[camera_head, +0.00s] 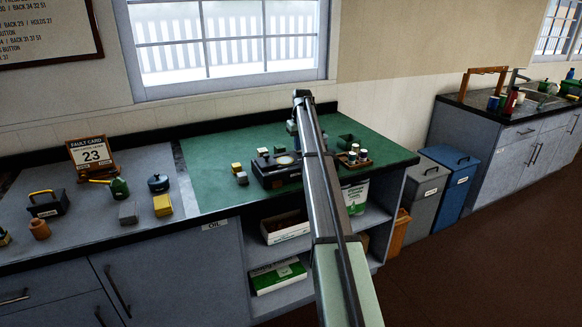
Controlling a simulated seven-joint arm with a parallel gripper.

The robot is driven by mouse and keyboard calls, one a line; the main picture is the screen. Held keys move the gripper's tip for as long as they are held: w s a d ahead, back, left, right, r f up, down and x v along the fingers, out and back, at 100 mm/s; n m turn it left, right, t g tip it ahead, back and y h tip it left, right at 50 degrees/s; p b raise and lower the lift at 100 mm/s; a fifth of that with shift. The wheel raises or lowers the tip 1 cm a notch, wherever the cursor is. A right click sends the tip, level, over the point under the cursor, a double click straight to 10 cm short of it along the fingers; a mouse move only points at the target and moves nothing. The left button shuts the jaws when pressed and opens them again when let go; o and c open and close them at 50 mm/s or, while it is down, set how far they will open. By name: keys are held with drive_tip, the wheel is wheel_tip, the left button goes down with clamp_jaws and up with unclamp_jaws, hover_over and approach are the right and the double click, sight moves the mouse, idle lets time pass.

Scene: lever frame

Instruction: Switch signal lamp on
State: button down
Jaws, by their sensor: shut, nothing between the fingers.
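A low black device (276,168) with a pale round disc on top sits on the green mat (215,185), partly behind my arm. I cannot tell if it is the signal lamp, and no lit lamp shows. A small grey-blue thing (292,127) stands at the back, mostly covered by my arm; I cannot tell what it is. My arm rises from the bottom edge across the green mat to a dark joint near the window. My gripper is hidden beyond that joint, so its place relative to the device does not show.
Small yellow blocks (236,168) lie left of the black device. A wooden tray with small cans (354,158) stands right of my arm. The mat's front left is clear.

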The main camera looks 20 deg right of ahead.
idle(0.3)
wheel_tip(320, 180, up, 7)
idle(1.0)
drive_tip(key=shift+f, duration=0.1)
